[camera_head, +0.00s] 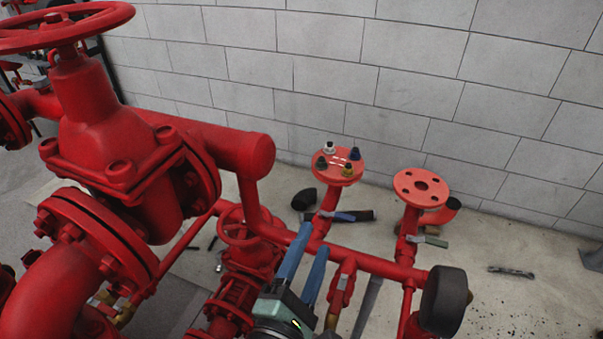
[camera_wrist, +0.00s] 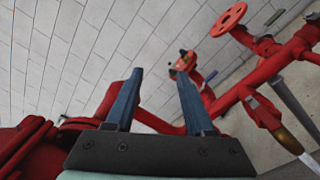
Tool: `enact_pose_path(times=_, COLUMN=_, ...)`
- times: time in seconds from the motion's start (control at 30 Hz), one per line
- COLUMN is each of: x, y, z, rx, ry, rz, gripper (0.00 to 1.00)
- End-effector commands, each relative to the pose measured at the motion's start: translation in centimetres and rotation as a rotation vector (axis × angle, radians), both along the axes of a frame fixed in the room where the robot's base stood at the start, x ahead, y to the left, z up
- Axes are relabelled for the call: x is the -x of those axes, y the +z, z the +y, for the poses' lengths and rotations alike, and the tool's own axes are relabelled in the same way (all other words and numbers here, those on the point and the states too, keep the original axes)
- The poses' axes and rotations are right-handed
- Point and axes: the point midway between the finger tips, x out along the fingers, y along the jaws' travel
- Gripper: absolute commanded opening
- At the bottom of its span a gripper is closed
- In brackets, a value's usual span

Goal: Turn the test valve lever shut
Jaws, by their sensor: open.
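My gripper (camera_head: 313,239) is open and empty, its two blue fingers pointing up beside the red pipework; it also shows in the wrist view (camera_wrist: 161,75). Several small lever valves sit on the pipes, and I cannot tell which is the test valve. A blue-black lever (camera_head: 346,215) is on the pipe under the flange with caps. A greenish lever (camera_head: 431,240) is below the bare flange. No lever is between my fingers.
A large red valve (camera_head: 95,125) with handwheel fills the left. A smaller handwheel valve (camera_head: 240,225) stands left of my gripper. The capped flange (camera_head: 337,165) and bare flange (camera_head: 421,188) rise behind. A black round part (camera_head: 445,300) is at right. A block wall (camera_head: 400,70) closes the back.

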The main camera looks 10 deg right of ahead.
Motion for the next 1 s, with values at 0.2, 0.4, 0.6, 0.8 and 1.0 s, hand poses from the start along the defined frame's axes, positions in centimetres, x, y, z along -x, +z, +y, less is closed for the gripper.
enact_pose_path(times=0.2, x=-1.3, y=4.7, z=0.3, rx=-0.159, ry=0.032, rz=-0.123, gripper=0.54)
enact_pose_path(times=0.4, x=-2.2, y=8.0, z=0.5, rx=-0.285, ry=0.065, rz=-0.219, gripper=0.54)
enact_pose_path(times=0.6, x=-2.7, y=10.0, z=0.8, rx=-0.363, ry=0.088, rz=-0.275, gripper=0.54)
enact_pose_path(times=0.8, x=-2.8, y=10.4, z=0.8, rx=-0.385, ry=0.095, rz=-0.291, gripper=0.54)
enact_pose_path(times=1.0, x=-2.8, y=10.4, z=0.8, rx=-0.385, ry=0.096, rz=-0.290, gripper=0.52)
